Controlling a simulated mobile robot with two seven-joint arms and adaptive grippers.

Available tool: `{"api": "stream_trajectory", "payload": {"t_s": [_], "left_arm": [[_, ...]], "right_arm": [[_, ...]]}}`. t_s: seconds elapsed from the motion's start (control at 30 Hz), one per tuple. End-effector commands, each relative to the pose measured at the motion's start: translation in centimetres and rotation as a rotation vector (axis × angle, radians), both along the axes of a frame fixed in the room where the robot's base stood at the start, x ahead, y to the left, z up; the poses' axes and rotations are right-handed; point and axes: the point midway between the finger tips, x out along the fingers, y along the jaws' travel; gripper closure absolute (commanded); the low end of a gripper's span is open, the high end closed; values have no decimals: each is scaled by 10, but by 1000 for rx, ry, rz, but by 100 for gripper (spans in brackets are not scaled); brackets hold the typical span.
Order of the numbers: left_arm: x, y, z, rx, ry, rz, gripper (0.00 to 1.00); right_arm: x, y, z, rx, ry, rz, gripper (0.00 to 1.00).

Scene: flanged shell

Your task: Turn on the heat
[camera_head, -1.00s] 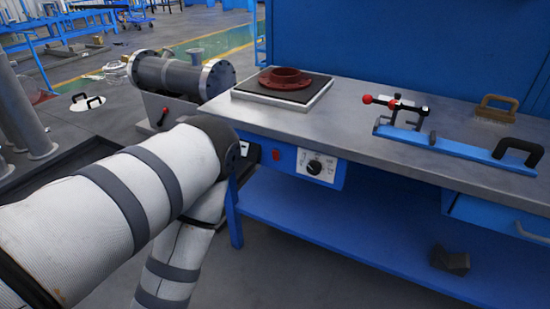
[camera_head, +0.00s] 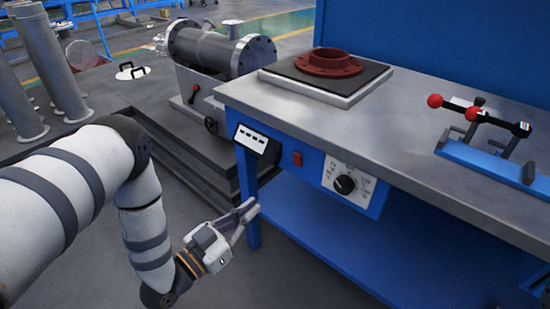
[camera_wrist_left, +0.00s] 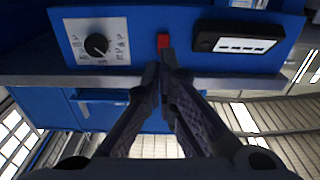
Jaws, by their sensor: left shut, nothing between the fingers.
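My left gripper (camera_head: 246,208) is shut and empty, in front of the blue control panel and lower than it in the head view. On the panel are a red switch (camera_head: 298,159), a black dial knob (camera_head: 344,185) on a white scale plate, and a dark display (camera_head: 251,139) with white segments. In the left wrist view my gripper's fingertips (camera_wrist_left: 163,62) lie just under the red switch (camera_wrist_left: 163,41) in the picture; I cannot tell whether they touch. The knob (camera_wrist_left: 97,45) and the display (camera_wrist_left: 238,43) lie to either side. My right gripper is out of view.
On the bench (camera_head: 420,150), a red-brown flange (camera_head: 328,65) sits on a dark hot plate (camera_head: 300,78). A clamp with red balls (camera_head: 480,118) stands at the right. A grey flanged shell (camera_head: 215,48) stands left of the bench. Floor in front of the panel is free.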

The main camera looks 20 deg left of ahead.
Motion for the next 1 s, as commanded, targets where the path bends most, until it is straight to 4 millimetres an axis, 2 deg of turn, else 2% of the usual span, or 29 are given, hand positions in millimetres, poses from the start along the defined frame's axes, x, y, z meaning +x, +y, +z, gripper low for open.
{"api": "stream_trajectory", "payload": {"t_s": [0.13,0.4,0.5,0.57,1.0], "left_arm": [[5,7,16,-14,-100,0,100],[6,6,18,-15,-103,-1,100],[12,4,19,-14,-105,-1,100],[20,0,21,-14,-105,-2,100],[106,-31,36,-14,-101,-2,100]], "right_arm": [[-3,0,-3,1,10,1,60],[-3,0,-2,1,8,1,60],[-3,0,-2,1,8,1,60],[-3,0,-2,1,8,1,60],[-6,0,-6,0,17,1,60]]}}
